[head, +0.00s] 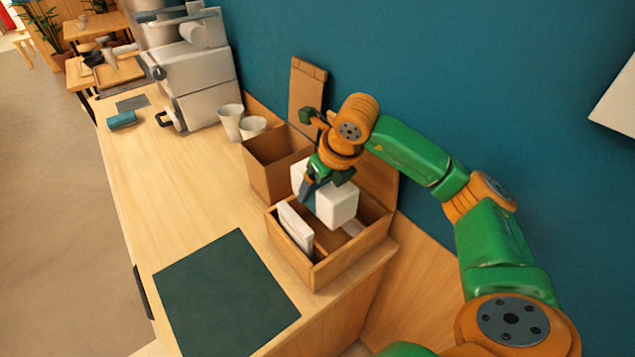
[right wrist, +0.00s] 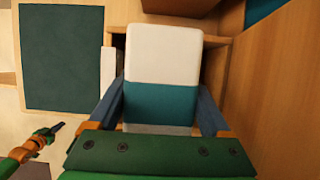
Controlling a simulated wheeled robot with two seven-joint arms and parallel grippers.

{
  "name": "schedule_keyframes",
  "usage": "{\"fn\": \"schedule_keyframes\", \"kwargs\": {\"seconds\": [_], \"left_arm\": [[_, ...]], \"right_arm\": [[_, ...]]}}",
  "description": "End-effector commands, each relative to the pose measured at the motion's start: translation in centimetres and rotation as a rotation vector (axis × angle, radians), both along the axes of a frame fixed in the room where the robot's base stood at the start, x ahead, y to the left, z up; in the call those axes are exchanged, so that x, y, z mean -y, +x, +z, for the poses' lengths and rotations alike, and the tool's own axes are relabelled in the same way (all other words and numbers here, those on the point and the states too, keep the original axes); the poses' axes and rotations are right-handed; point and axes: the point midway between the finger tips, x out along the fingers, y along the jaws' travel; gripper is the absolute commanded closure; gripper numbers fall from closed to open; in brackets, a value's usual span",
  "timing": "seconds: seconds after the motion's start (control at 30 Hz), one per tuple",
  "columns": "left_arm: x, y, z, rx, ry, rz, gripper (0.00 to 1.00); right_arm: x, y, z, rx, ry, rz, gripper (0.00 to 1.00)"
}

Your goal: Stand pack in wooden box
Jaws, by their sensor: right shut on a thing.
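A white pack with a teal band shows its white end (head: 337,207) in the head view and its band (right wrist: 160,98) in the right wrist view. My right gripper (head: 312,190) is shut on it around the middle, over the wooden box (head: 335,270). The pack lies slanted or on its side; its lower edge is partly hidden, so I cannot tell whether it touches the box. Another white pack (head: 296,226) stands inside the box along the left wall. My left gripper (right wrist: 57,128) is small at the lower left of the right wrist view, its jaws unclear.
A taller open wooden bin (head: 270,165) stands just behind the box. Two white cups (head: 231,122) and a coffee machine (head: 190,80) are further back. A dark green mat (head: 225,290) lies in front left. The teal wall (head: 430,70) is close on the right.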

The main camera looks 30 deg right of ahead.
Motion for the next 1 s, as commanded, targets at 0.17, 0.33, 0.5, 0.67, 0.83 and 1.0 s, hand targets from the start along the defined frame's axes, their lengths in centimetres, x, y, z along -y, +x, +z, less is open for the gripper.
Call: {"fn": "schedule_keyframes", "kwargs": {"seconds": [0.17, 0.33, 0.5, 0.67, 0.83, 1.0], "left_arm": [[0.0, -0.3, -2.0, -0.006, 0.000, 0.000, 1.00], [0.0, -0.3, -3.5, -0.006, 0.000, 0.000, 1.00], [0.0, -0.3, -5.4, -0.005, 0.000, 0.000, 1.00], [0.0, -0.3, -7.0, -0.005, 0.000, 0.000, 1.00], [0.0, -0.3, -8.0, -0.005, 0.001, 0.000, 1.00], [0.0, -0.2, -7.9, -0.004, 0.001, 0.000, 1.00]], "right_arm": [[0.0, 0.0, -2.3, -0.001, 0.000, 0.000, 0.87], [0.0, 0.0, -4.3, -0.001, 0.000, 0.000, 0.87], [0.0, 0.0, -6.2, 0.000, 0.000, 0.000, 0.87], [0.0, 0.0, -8.0, 0.000, 0.000, 0.000, 0.87], [0.0, 0.0, -9.1, 0.000, -0.001, 0.000, 0.87], [0.0, 0.0, -9.0, 0.000, -0.001, 0.000, 0.87]]}}
